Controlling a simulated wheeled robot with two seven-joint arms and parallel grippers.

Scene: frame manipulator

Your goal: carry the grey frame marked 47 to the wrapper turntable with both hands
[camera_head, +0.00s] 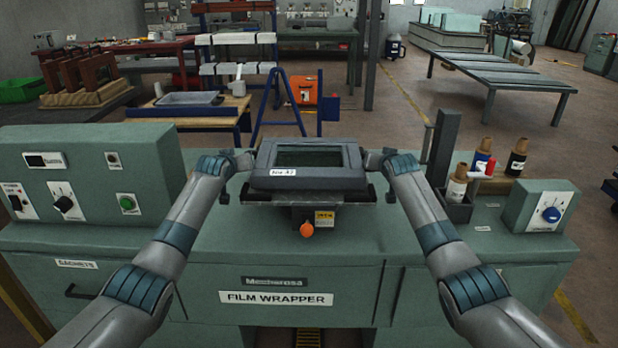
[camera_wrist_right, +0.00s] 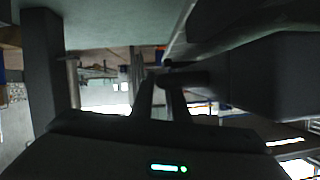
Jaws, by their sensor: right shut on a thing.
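The grey frame (camera_head: 330,182), a dark rectangle with an open middle and a white label at its front left, is over the wrapper turntable (camera_head: 345,198). The turntable shows as a dark plate under the frame; whether the two touch is hidden. My left gripper (camera_head: 245,160) is at the frame's left side, and its fingers are too small to tell open from shut. My right gripper (camera_head: 374,160) is shut on the frame's right side. In the right wrist view its dark fingers (camera_wrist_right: 165,100) reach towards a dark block-like part.
The green film wrapper (camera_head: 420,246) stands in front of me, with a raised control box (camera_head: 90,175) at left. A dark post (camera_head: 443,145), several bottles (camera_head: 515,158) and a small dial box (camera_head: 540,207) stand at right. An orange knob (camera_head: 307,230) sits below the turntable.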

